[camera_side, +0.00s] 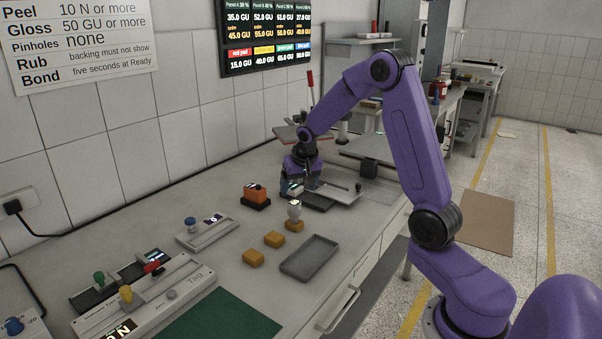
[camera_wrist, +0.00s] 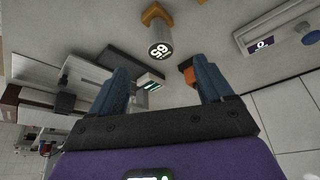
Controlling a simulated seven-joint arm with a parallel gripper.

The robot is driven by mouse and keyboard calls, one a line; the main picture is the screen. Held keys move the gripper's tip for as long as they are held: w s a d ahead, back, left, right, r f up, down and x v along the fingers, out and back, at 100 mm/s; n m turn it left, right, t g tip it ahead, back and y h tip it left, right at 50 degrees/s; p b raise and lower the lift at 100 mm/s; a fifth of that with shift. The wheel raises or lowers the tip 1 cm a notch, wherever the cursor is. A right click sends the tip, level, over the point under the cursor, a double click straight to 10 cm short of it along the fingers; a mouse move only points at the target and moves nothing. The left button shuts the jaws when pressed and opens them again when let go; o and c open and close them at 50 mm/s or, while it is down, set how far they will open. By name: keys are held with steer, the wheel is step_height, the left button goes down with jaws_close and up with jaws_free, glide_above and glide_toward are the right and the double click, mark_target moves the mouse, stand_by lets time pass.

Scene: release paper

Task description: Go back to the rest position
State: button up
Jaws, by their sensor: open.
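My gripper (camera_wrist: 160,88) is open in the wrist view, with two blue fingers spread apart and nothing between them. In the side view my purple arm reaches over the grey bench, and the gripper (camera_side: 300,190) is low near the middle of it, partly hidden by the arm.
An orange device (camera_side: 256,194) stands left of the gripper. Two yellow blocks (camera_side: 274,239) (camera_side: 253,257) and an empty grey tray (camera_side: 310,257) lie nearer. Gauges with knobs (camera_side: 150,295) and a green mat (camera_side: 222,316) fill the near left. A tiled wall (camera_side: 150,140) bounds the bench.

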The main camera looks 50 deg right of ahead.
steer(key=s+a+r+n+g+y, duration=0.1)
steer(key=s+a+r+n, duration=0.2)
steer(key=s+a+n, duration=0.5)
steer(key=s+a+r+n+y, duration=0.1)
steer(key=s+a+r, duration=0.35)
steer(key=a, duration=0.75)
steer(key=s+a+f+n+g, duration=0.1)
steer(key=s+n, duration=0.4)
steer(key=s, duration=0.6)
steer(key=s+a+f+n+g, duration=0.1)
steer(key=s+n, duration=0.4)
steer(key=s, duration=0.6)
steer(key=shift+s+a+f+y, duration=0.2)
steer(key=shift+a+f+y, duration=0.25)
steer(key=shift+a, duration=0.45)
steer(key=shift+o, duration=0.3)
